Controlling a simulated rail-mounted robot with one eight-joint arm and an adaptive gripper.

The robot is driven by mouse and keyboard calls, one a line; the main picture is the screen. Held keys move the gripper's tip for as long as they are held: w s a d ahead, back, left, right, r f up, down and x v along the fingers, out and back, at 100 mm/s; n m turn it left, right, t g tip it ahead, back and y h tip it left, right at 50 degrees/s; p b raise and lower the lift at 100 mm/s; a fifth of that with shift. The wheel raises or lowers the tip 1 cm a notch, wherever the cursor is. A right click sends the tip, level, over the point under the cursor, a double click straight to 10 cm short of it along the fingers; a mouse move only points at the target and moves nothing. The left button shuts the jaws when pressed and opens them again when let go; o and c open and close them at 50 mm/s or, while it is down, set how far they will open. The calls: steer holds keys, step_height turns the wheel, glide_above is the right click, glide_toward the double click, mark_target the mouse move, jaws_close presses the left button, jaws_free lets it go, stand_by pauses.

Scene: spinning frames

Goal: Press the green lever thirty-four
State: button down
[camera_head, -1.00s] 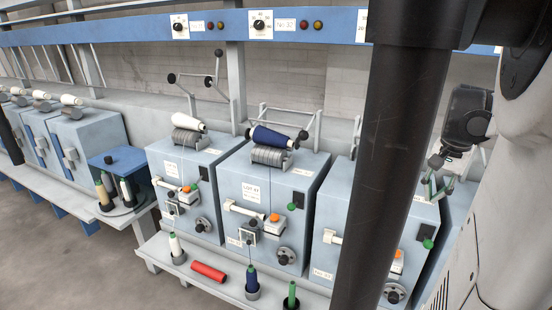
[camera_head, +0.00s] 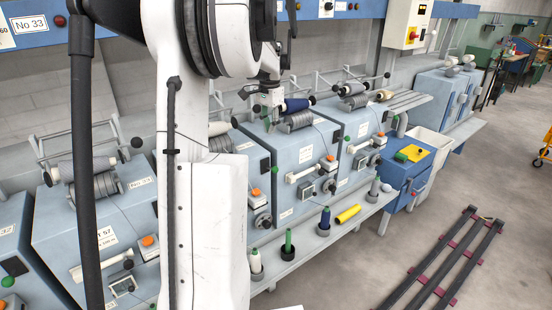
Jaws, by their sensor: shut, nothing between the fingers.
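Several pale blue spinning units stand in a row, with small round green knobs on their faces. Another green knob (camera_head: 347,138) is on the unit to the right. A third green knob (camera_head: 8,282) is at the far left. I cannot read which one is number thirty-four. My gripper (camera_head: 268,122) is shut and empty, pointing down in front of the upper part of the units, near a dark blue spool (camera_head: 297,104). Its distance from the units is unclear.
Bobbins stand along the front ledge, including a green-topped one (camera_head: 288,246) and a dark blue one (camera_head: 324,220); a yellow roll (camera_head: 348,214) lies beside them. A blue box (camera_head: 403,176) is at the row's end. Black rails (camera_head: 440,262) lie on open floor at right.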

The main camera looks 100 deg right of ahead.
steer(key=shift+m, duration=0.8)
steer(key=s, duration=0.5)
steer(key=shift+s+d+f, duration=0.1)
steer(key=shift+s+d, duration=0.15)
steer(key=shift+s, duration=0.05)
glide_above(275, 170)
steer(key=s+d, duration=0.3)
steer(key=s, duration=0.1)
step_height(275, 170, down, 10)
steer(key=shift+w+a+f+p, duration=0.35)
steer(key=shift+w+f, duration=0.25)
steer(key=shift+f, duration=0.15)
steer(key=shift+w+a+f+p, duration=0.2)
steer(key=shift+w+a+f, duration=0.1)
steer(key=shift+w+f, duration=0.35)
steer(key=shift+s+f, duration=0.15)
